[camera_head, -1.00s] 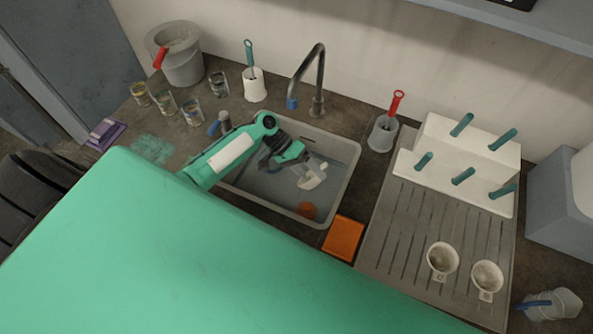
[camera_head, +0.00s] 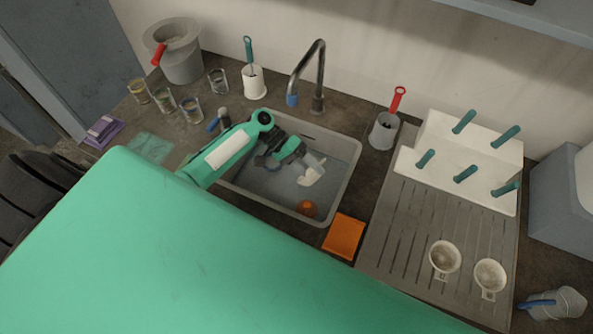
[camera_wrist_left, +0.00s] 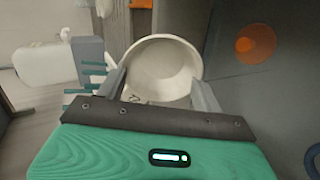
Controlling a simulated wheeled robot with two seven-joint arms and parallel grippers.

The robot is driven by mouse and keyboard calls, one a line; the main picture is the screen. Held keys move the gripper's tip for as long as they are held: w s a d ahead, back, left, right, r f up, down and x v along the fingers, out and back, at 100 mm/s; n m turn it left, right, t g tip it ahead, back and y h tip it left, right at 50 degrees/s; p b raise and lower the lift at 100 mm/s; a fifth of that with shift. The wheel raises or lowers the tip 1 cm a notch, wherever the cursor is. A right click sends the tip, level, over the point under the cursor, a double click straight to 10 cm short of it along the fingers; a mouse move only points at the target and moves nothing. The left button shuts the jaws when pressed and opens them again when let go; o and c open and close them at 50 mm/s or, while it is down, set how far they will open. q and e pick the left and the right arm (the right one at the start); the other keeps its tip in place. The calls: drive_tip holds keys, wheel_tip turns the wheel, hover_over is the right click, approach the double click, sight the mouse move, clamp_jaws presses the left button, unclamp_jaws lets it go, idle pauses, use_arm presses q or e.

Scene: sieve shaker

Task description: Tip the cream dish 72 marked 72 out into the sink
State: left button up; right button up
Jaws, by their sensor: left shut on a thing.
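The cream dish (camera_head: 311,176) is held over the grey sink (camera_head: 349,165), tipped onto its side in the head view. My left gripper (camera_head: 304,164) is shut on it. In the left wrist view the cream dish (camera_wrist_left: 164,60) sits between the two fingers, with its pale inside facing the camera and no clear contents showing. A dark mark shows on its near side, partly hidden and too small to read surely. My right gripper is not in view.
Two more cream dishes (camera_head: 445,258) (camera_head: 490,275) stand on the ridged drainboard (camera_head: 398,225). An orange round thing (camera_head: 307,208) lies in the sink. The tap (camera_head: 318,75) rises behind it. Glasses (camera_head: 191,108) stand left.

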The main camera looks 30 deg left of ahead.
sight(318, 176)
use_arm(q)
drive_tip(key=shift+a+h+b, duration=0.15)
drive_tip(key=shift+h+b, duration=0.35)
drive_tip(key=r+y+p, duration=0.1)
drive_tip(key=p, duration=0.2)
drive_tip(key=shift+d+y, duration=0.35)
drive_tip(key=shift+y, duration=0.05)
drive_tip(key=shift+f+y, duration=0.3)
drive_tip(key=shift+f, duration=0.25)
drive_tip(key=shift+s+d, duration=0.1)
drive_tip(key=shift+d+f+y+p, duration=0.1)
drive_tip(key=shift+y+p, duration=0.35)
drive_tip(key=shift+y, duration=0.05)
drive_tip(key=d+y+p, duration=0.1)
drive_tip(key=p, duration=0.1)
drive_tip(key=d+y+p, duration=0.1)
drive_tip(key=p, duration=0.1)
drive_tip(key=d+t+y+p, duration=0.1)
drive_tip(key=p, duration=0.1)
drive_tip(key=shift+s+f+y, duration=0.3)
drive_tip(key=shift+f, duration=0.05)
drive_tip(key=shift+s+d+r+t+y+p, duration=0.2)
drive_tip(key=shift+d+r+y+p, duration=0.15)
drive_tip(key=shift+d+y+p, duration=0.65)
drive_tip(key=shift+s+d+r+t+y+p, duration=0.2)
drive_tip(key=shift+d+r+y+p, duration=0.1)
drive_tip(key=shift+d+y+p, duration=0.65)
drive_tip(key=shift+s+d+r+t+y+p, duration=0.2)
drive_tip(key=shift+d+r+y+p, duration=0.15)
drive_tip(key=shift+d+y+p, duration=0.7)
